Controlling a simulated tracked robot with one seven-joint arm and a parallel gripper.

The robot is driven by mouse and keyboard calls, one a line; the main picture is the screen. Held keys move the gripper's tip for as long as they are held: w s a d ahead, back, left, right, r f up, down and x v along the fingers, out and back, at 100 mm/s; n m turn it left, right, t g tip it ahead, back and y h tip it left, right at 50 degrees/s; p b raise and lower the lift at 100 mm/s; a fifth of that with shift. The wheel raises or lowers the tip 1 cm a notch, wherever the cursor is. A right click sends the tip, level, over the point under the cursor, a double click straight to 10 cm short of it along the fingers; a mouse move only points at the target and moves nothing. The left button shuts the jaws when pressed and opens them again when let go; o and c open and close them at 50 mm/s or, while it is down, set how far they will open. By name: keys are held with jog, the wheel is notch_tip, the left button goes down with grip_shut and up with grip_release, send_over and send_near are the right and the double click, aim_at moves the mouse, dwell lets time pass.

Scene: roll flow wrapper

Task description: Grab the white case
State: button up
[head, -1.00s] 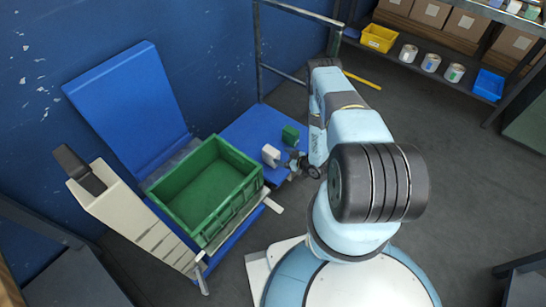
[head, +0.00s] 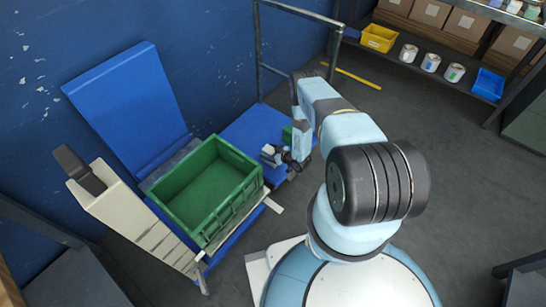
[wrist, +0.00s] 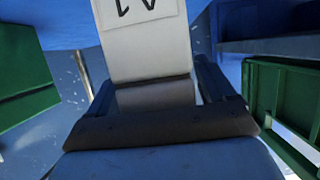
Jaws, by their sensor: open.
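The white case (wrist: 145,50) fills the upper middle of the wrist view, with dark printed marks on its label. In the head view it stands on the blue platform (head: 247,128) beside the green crate, largely hidden by my gripper (head: 275,156). In the wrist view my gripper (wrist: 158,90) is open, its two dark fingers on either side of the lower part of the case. I cannot tell whether a finger touches it.
The empty green crate (head: 238,202) is just left of my gripper. A green case (head: 287,135), partly hidden by my arm, stands close behind. A blue wall rises at the left, and a shelf with boxes, cans and bins (head: 380,38) is at the back right.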

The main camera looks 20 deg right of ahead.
jog(key=c, duration=1.1)
jog(key=shift+c, duration=0.4)
jog(key=shift+r, duration=0.15)
